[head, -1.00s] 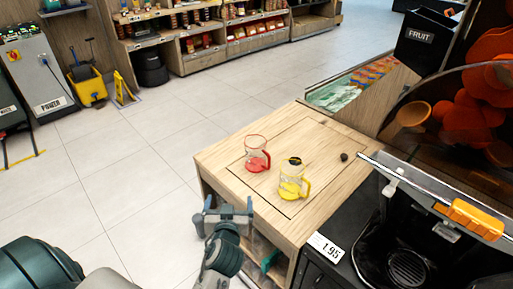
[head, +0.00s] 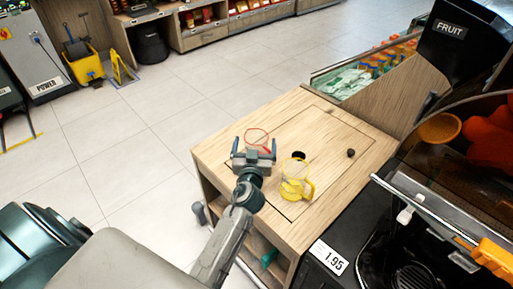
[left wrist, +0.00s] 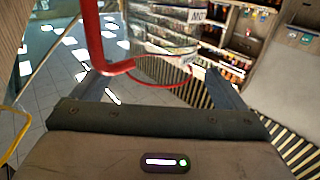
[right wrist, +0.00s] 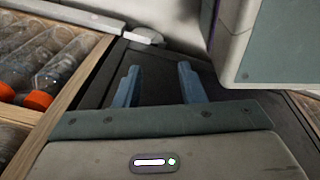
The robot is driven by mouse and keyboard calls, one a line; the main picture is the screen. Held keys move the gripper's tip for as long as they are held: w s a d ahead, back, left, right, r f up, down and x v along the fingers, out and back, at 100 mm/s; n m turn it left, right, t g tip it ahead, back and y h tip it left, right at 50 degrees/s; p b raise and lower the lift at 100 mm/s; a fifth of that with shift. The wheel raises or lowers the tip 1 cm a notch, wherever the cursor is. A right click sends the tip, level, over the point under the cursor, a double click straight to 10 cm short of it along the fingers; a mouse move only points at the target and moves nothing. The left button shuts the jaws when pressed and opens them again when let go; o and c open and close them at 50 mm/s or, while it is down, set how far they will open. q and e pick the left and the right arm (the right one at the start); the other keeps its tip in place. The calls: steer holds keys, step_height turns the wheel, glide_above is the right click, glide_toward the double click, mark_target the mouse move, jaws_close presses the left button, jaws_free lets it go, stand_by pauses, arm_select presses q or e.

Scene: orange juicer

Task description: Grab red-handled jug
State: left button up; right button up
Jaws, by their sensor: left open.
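The red-handled jug (head: 257,136) is clear with a red rim and stands on the wooden counter. My left gripper (head: 255,150) hides its lower part in the head view. The left gripper is open, its two fingers pointing at the jug, one to each side in the picture. In the left wrist view the jug's red handle (left wrist: 93,35) is close, at the upper left, and a thin red ring shows between the fingers. I cannot tell whether the fingers touch the jug. My right gripper (right wrist: 158,82) is open and empty in the right wrist view.
A yellow-handled jug (head: 295,188) stands just right of the red one. A small dark knob (head: 351,153) is further right on the wooden counter (head: 222,150). The black juicer machine (head: 365,235) stands at the right. Open floor lies to the left.

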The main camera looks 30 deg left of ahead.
mark_target(256, 137)
arm_select(q)
steer(key=x, duration=0.3)
steer(key=shift+w+f, duration=0.15)
steer(key=shift+w, duration=0.1)
steer(key=shift+s, duration=0.1)
steer(key=shift+c, duration=0.2)
steer(key=c, duration=1.3)
steer(key=shift+p, duration=0.3)
steer(key=shift+c, duration=0.2)
